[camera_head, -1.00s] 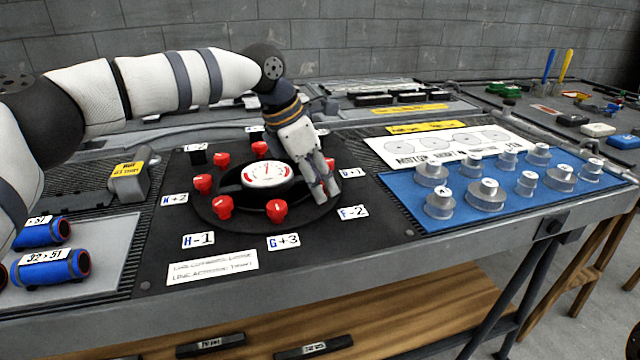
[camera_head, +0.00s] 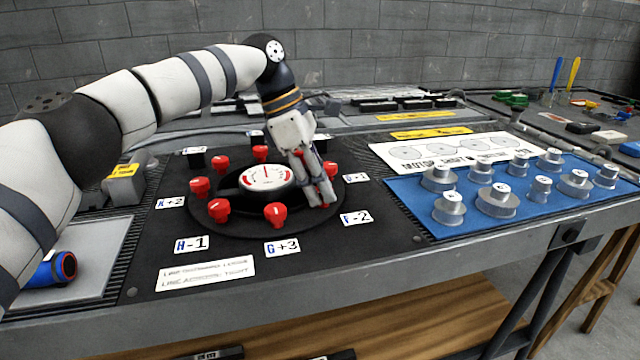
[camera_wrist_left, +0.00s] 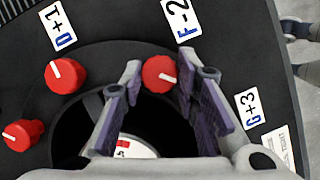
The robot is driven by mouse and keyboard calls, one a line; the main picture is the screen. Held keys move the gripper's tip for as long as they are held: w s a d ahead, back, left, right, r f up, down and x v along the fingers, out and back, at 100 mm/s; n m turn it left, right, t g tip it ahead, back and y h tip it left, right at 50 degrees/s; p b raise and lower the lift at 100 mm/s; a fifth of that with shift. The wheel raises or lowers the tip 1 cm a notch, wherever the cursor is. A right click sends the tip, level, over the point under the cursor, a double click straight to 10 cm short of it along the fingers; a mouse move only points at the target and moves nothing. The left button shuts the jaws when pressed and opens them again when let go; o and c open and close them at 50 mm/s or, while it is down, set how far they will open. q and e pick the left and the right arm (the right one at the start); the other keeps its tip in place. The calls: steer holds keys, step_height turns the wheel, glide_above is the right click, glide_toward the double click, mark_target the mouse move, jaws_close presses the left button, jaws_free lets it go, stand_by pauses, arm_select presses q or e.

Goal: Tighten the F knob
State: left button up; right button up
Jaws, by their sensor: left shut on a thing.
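The F knob (camera_wrist_left: 158,73) is a red round knob with a white mark, next to the F-2 label in the left wrist view. In the head view it is hidden behind my left gripper (camera_head: 322,201). That gripper points down at the front right rim of the round black plate, near the F-2 label (camera_head: 356,217). In the left wrist view the knob lies between the two fingers (camera_wrist_left: 163,97), and the gripper is shut on it. A white dial (camera_head: 267,176) with red marks sits at the plate's middle. My right gripper is not in view.
Other red knobs ring the dial, such as the one by G+3 (camera_head: 275,213) and the one by D+1 (camera_wrist_left: 64,75). A blue mat (camera_head: 425,220) with several metal weights lies to the right. A blue cylinder (camera_head: 55,268) lies at the left.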

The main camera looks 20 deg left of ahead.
arm_select(q)
steer(key=shift+f, duration=0.2)
steer(key=o, duration=1.1)
steer(key=shift+o, duration=0.2)
steer(key=shift+r, duration=0.1)
steer(key=v, duration=1.2)
steer(key=shift+s+d, duration=0.15)
